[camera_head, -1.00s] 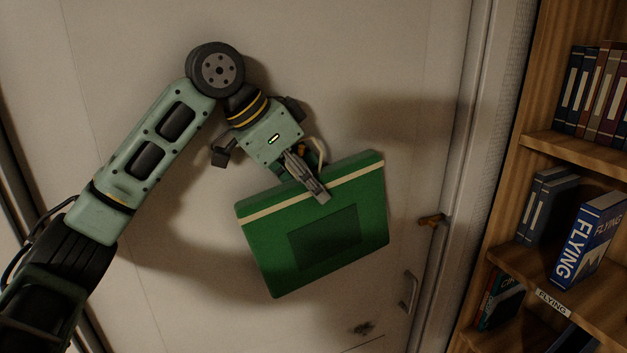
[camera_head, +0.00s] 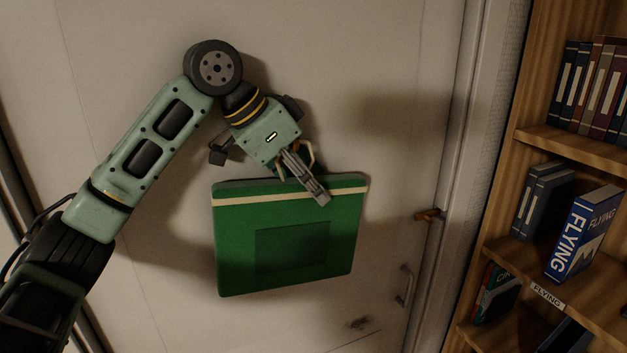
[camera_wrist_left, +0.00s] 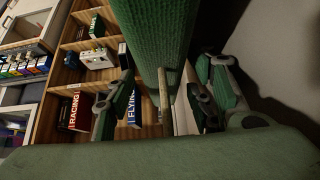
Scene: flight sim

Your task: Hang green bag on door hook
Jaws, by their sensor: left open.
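The green bag (camera_head: 235,235) hangs against the pale door (camera_head: 130,60) in the head view, nearly level, with a cream stripe near its top and a darker front pocket. My left gripper (camera_head: 318,192) is at the bag's top edge, its fingers open and partly in front of the bag. A thin tan handle (camera_head: 309,152) shows beside the fingers. The door hook is hidden behind the gripper or bag. In the left wrist view the bag (camera_wrist_left: 160,35) fills the top middle, between the spread fingers. My right gripper is not in view.
A wooden bookshelf (camera_head: 575,147) with several books and a blue FLYING book (camera_head: 582,235) stands at the right. The door left of the bag is clear.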

